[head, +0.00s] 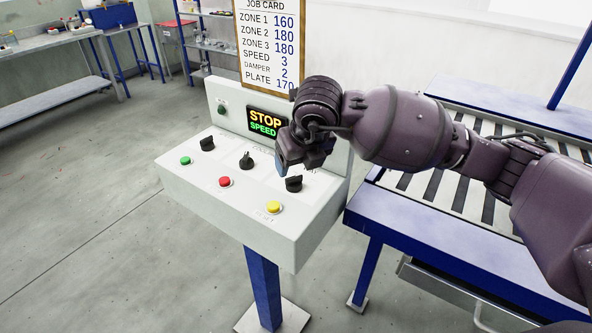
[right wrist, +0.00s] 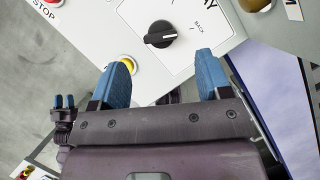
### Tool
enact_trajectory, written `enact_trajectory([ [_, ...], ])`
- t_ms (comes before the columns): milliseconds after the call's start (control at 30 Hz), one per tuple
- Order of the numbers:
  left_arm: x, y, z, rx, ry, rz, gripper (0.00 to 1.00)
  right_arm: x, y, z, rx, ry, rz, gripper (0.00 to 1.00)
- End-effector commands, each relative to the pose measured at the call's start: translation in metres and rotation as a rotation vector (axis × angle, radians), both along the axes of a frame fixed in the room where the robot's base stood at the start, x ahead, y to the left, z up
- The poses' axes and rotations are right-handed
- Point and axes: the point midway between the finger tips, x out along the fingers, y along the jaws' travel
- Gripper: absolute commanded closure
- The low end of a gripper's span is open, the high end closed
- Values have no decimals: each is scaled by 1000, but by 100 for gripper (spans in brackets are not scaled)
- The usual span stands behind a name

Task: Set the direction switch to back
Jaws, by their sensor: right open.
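The direction switch (right wrist: 160,35) is a black rotary knob with the printed word BACK to its right, in the right wrist view. In the head view this knob (head: 294,184) sits at the right end of the white control panel (head: 188,180). My right gripper (right wrist: 162,58) is open and empty, its two blue fingers apart, with the knob ahead and between them. In the head view the right gripper (head: 283,166) hangs just above and beside the knob, apart from it. A small part with two blue tips (right wrist: 64,102) at the wrist view's left looks like my left gripper.
A yellow button (head: 273,207) lies in front of the knob. A red button (head: 225,181), a green button (head: 185,160) and two more black knobs (head: 246,160) are to the left. A lit display (head: 267,122) stands behind. A blue-framed roller table (head: 440,235) is on the right.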

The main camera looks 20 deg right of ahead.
Motion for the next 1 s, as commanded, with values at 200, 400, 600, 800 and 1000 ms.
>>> enact_trajectory([
  [200, -3, 0, -1, 0, 5, 2, 57, -13, -2, 33, 0, -3, 0, 29],
  [400, -5, 1, -2, 0, 9, 4, 57, -18, -3, 46, 0, -1, -1, 29],
  [600, -5, 1, -2, 1, 9, 3, 57, -19, -3, 47, 0, 0, -2, 29],
  [800, -3, 0, -2, 0, 7, 2, 57, -19, -3, 47, -1, 0, -1, 29],
  [1000, -1, 0, -1, -1, 3, 1, 57, -24, 6, 41, 43, 17, 30, 29],
])
